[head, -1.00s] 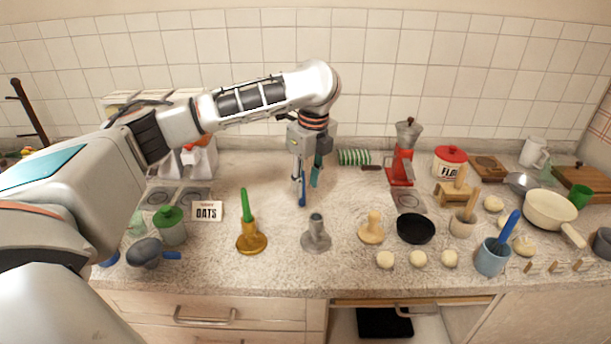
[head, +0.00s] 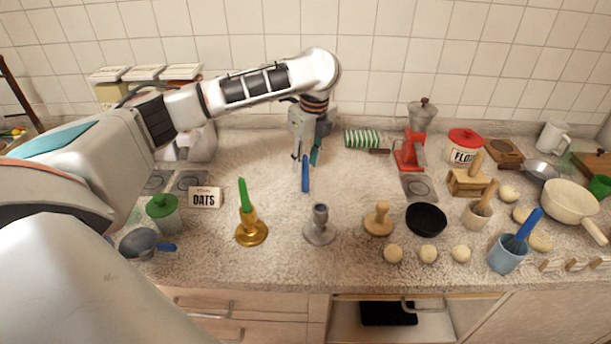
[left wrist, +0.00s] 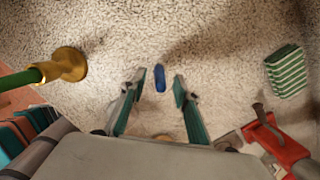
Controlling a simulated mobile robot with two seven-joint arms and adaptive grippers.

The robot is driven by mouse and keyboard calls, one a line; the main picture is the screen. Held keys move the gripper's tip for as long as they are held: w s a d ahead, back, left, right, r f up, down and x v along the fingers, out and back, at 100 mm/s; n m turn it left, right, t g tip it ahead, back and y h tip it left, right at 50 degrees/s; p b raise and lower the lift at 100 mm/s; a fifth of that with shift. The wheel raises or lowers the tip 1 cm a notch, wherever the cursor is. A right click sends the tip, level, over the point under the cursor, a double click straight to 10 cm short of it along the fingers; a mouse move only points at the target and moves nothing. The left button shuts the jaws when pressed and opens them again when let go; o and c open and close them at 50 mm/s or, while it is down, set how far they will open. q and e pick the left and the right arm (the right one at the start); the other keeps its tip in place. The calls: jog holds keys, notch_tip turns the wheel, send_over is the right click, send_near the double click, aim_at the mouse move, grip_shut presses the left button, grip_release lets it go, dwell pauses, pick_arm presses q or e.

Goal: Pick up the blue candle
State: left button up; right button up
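The blue candle (head: 305,174) is at the middle of the counter, behind the silver candle holder. In the left wrist view the blue candle (left wrist: 160,78) shows between my fingertips, with a gap on each side. My left gripper (head: 306,160) points down from above, open and empty, its fingers apart around the candle's upper part. It also shows in the left wrist view (left wrist: 158,88). The silver candle holder (head: 320,232) is empty. A green candle (head: 243,193) stands in a gold holder (head: 251,234) to the left. My right gripper is in neither view.
An oats card (head: 205,198) and a green-lidded jar (head: 165,215) stand left. A green-striped stack (head: 362,139) and a red grinder (head: 410,155) stand to the right behind. A wooden stamp (head: 379,220) and black bowl (head: 426,219) are right of the silver holder. Counter around the candle is clear.

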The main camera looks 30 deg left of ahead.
pick_arm(q)
jog(key=shift+a+f, duration=0.1)
jog(key=shift+f, duration=0.65)
grip_shut()
jog(key=shift+r, duration=0.1)
